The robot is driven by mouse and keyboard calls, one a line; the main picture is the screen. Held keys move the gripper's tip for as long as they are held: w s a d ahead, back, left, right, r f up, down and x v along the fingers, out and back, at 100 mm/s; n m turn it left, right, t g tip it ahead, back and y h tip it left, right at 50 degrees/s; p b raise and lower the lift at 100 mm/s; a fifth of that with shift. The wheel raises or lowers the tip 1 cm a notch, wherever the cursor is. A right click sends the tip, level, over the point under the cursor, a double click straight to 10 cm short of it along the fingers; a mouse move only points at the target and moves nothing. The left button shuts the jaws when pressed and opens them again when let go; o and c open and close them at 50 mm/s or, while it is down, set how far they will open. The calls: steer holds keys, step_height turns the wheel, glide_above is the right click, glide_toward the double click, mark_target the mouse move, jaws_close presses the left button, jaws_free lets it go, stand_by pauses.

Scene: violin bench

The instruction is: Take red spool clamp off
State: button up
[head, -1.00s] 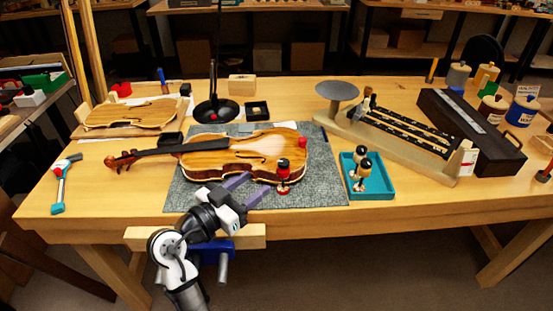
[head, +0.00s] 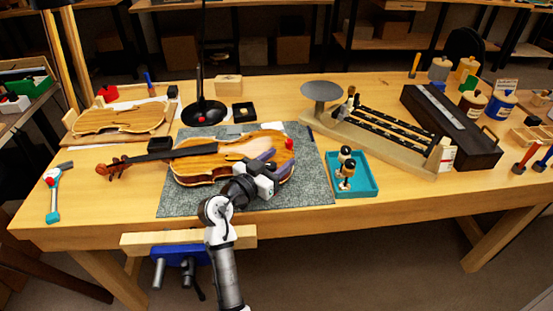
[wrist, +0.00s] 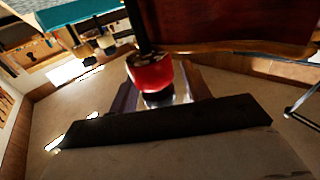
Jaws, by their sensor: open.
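The red spool clamp (wrist: 150,72) shows in the wrist view as a red pad with a dark rod, at the edge of the violin (wrist: 235,25). My gripper (wrist: 155,92) is open, with its purple fingers on either side of the clamp; I cannot tell whether they touch it.
The violin lies on a grey mat (head: 185,203). A teal tray (head: 370,183) with spool clamps (head: 346,168) stands just right of the mat. A black lamp base (head: 204,112) stands behind the violin. A vise (head: 180,254) is on the bench's front edge.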

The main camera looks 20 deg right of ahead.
steer(key=c, duration=1)
